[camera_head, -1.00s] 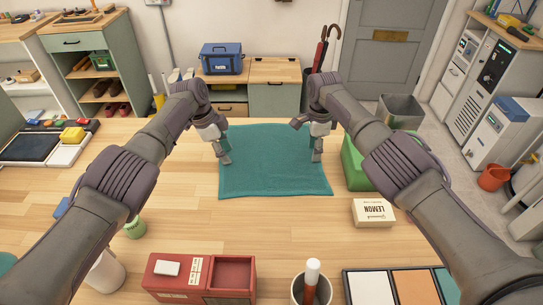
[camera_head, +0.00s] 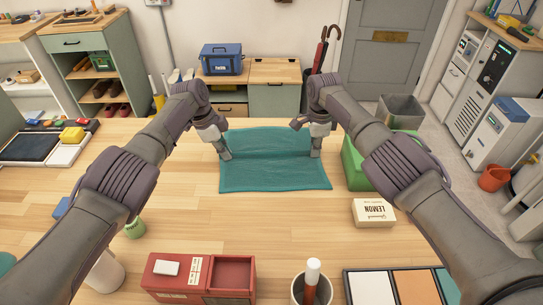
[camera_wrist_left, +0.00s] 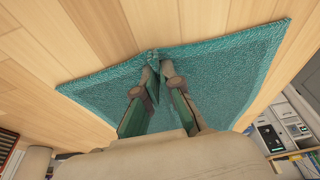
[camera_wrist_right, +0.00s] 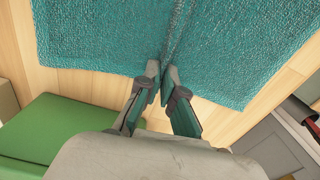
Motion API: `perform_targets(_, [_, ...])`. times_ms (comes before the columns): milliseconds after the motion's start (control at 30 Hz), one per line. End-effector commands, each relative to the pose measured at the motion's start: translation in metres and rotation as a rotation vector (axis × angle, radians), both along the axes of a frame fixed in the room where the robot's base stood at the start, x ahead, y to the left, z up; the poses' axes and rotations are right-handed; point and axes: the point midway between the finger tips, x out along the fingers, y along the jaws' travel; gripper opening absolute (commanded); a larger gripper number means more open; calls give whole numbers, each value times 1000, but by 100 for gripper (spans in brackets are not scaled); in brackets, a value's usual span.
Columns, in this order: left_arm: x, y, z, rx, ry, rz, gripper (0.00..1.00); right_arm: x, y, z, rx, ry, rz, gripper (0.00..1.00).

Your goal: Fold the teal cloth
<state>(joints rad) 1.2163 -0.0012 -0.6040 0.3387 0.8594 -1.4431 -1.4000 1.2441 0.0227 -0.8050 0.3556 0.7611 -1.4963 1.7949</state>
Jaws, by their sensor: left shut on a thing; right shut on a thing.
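The teal cloth (camera_head: 273,176) lies on the wooden table, with a raised ridge running across its middle between my grippers. My left gripper (camera_head: 226,156) is shut on its left edge. In the left wrist view the fingertips (camera_wrist_left: 154,62) pinch a small peak of the cloth (camera_wrist_left: 215,65). My right gripper (camera_head: 316,154) is shut on the right edge. In the right wrist view its fingertips (camera_wrist_right: 160,72) meet at a crease in the cloth (camera_wrist_right: 110,35). Parts of the cloth's side edges are hidden behind the grippers.
A green object (camera_head: 355,165) stands close to the cloth's right side, near my right arm. A red box (camera_head: 185,275), a cup (camera_head: 298,290) and a colour tray (camera_head: 370,288) line the front. The table before the cloth is clear.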

Motion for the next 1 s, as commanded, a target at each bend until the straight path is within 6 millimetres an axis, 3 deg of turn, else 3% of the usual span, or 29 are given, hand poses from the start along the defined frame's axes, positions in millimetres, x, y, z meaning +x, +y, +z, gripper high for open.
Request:
perform_targets(467, [-2, 1, 0, 3, 5, 0, 0, -1, -1, 0, -1, 5, -1, 0])
perform_targets(1000, [-1, 1, 44, 1, 2, 0, 0, -1, -1, 44, -1, 2, -1, 0])
